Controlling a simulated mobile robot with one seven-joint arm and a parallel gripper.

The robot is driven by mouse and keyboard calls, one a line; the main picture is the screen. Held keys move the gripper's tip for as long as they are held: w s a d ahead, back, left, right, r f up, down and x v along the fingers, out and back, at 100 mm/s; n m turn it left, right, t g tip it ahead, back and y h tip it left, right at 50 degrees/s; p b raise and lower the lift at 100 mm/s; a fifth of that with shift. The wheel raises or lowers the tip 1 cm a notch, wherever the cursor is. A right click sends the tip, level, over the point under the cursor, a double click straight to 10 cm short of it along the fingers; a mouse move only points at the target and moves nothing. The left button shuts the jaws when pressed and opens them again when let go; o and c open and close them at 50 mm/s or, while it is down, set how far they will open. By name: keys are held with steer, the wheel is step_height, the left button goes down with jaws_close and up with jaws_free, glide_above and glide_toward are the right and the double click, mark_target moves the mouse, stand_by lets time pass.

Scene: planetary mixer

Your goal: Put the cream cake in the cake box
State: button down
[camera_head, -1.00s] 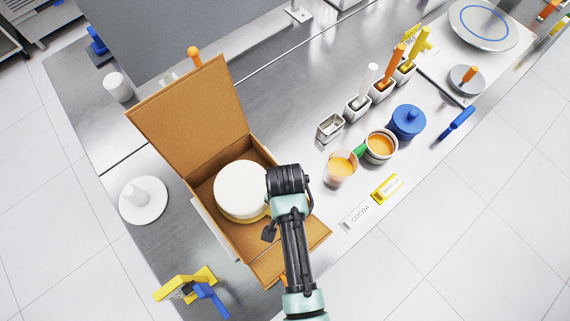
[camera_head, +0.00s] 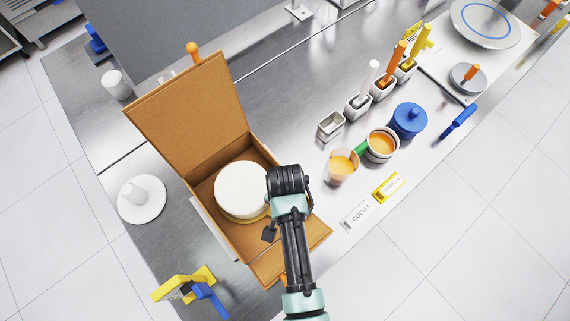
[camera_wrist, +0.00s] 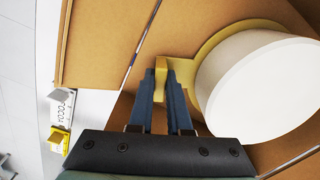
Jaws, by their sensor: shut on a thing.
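The white cream cake (camera_head: 241,189) sits on a thin gold board inside the open brown cake box (camera_head: 185,105) in the head view. The box's lid stands up at the back and its front flap is folded down. In the wrist view, the cake (camera_wrist: 262,85) is at the right on its round gold board (camera_wrist: 207,62). My gripper (camera_wrist: 161,82) is shut on the tab of the gold board, beside the cake. In the head view, my wrist covers the gripper tips and the cake's right edge. I cannot tell whether the board rests fully on the box floor.
A white stand (camera_head: 142,200) is left of the box. A yellow and blue tool (camera_head: 190,288) lies at the front left. Cups of orange liquid (camera_head: 342,166), a blue lidded pot (camera_head: 408,120) and several small containers stand to the right. COCOA (camera_head: 358,213) and yellow labels lie at the counter edge.

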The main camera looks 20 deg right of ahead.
steer(key=shift+w+f, duration=0.1)
steer(key=c, duration=0.8)
jaws_free()
